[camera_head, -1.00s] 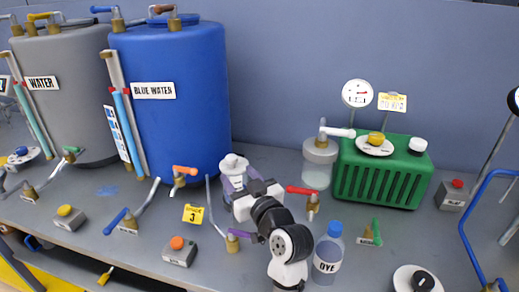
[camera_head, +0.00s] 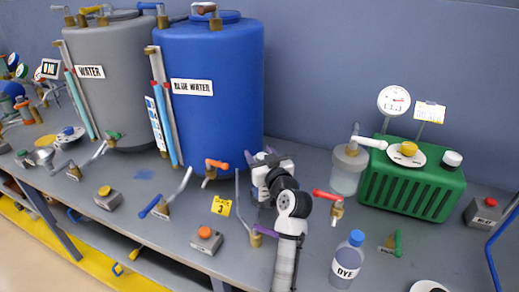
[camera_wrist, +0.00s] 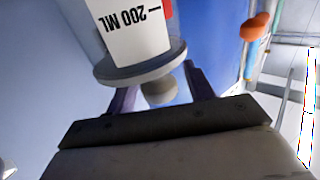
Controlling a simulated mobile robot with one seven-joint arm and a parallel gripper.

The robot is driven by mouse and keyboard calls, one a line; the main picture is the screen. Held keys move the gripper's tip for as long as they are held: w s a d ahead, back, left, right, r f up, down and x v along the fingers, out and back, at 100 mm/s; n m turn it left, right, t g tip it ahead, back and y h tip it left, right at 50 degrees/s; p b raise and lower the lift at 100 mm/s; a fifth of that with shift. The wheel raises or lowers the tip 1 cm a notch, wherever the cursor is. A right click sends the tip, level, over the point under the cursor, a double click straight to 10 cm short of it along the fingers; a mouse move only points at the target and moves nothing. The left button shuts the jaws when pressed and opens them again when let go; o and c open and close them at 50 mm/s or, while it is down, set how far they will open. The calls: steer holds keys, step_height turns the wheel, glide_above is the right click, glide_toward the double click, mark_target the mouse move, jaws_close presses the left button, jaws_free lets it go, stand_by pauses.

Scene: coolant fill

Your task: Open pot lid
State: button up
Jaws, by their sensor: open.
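In the wrist view I see a pale round lid (camera_wrist: 140,67) with a small knob (camera_wrist: 160,91), seen upside down. It meets a light-coloured container with a "200 ML" label (camera_wrist: 137,25). The knob sits between the two purple fingers of my gripper (camera_wrist: 158,97). The gripper is open, with a finger on either side of the knob; I cannot tell whether either touches it. In the head view my gripper (camera_head: 264,158) is just right of the blue tank's base, and the lid and its container are not clearly visible behind it.
The blue water tank (camera_head: 212,110) stands close on the left. An orange-handled valve (camera_head: 216,165) is near its base. A red-handled valve (camera_head: 334,206), a clear jar (camera_head: 347,172), a green box (camera_head: 410,182) and a dye bottle (camera_head: 347,258) stand to the right.

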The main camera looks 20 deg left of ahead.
steer(key=shift+w+a, duration=0.3)
steer(key=shift+c, duration=0.3)
jaws_close()
steer(key=shift+w+r, duration=0.1)
